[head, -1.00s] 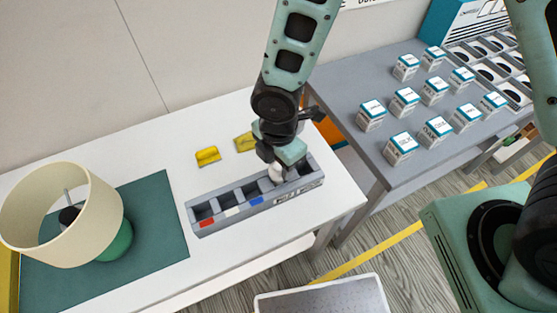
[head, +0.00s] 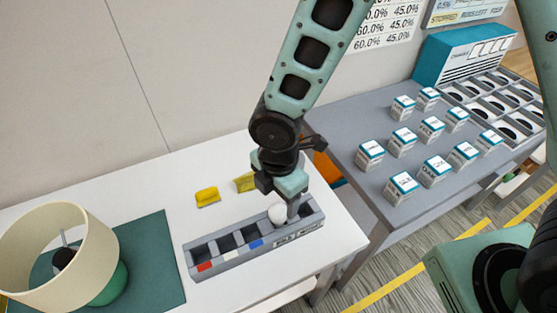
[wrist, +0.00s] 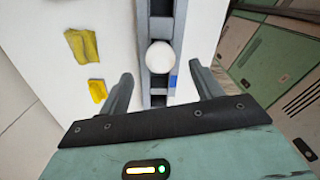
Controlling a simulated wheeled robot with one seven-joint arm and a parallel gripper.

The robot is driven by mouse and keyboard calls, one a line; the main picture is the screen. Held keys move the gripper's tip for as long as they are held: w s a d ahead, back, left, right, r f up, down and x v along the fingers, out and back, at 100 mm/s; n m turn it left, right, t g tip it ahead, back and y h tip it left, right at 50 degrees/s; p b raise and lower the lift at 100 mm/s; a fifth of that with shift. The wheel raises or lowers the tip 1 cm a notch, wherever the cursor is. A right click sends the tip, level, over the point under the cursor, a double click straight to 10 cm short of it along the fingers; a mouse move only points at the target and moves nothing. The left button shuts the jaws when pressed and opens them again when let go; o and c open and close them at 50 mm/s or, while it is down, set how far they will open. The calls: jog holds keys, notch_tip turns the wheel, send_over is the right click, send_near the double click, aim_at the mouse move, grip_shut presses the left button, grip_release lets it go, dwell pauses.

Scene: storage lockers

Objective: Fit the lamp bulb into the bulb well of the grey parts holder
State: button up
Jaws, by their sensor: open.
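The grey parts holder (head: 228,262) lies on the white table, with a row of compartments and red, white and blue marks along its front. The white round lamp bulb (head: 278,213) stands in the holder's right part, globe up; its lower end is hidden, so I cannot tell how deep it sits. In the wrist view the bulb (wrist: 160,56) shows beside the blue mark on the holder (wrist: 157,101). My gripper (head: 284,203) is just above the holder's right end. In the wrist view my gripper (wrist: 161,76) is open, its fingers apart on either side, clear of the bulb.
Two yellow pieces (head: 207,196) lie behind the holder. A lamp with a cream shade (head: 55,250) stands on a green mat (head: 155,262) at the left. A grey table (head: 350,150) at the right holds several small boxes. The white table between mat and holder is clear.

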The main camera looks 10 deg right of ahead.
notch_tip(320, 180, up, 14)
jog(key=shift+f, duration=0.2)
dwell(0.4)
jog(key=s+d+r+m, duration=0.3)
jog(key=s+d+m, duration=0.5)
jog(key=m, duration=0.8)
jog(key=s, duration=0.3)
jog(key=shift+s+r+m+y, duration=0.2)
jog(key=shift+m+y, duration=0.1)
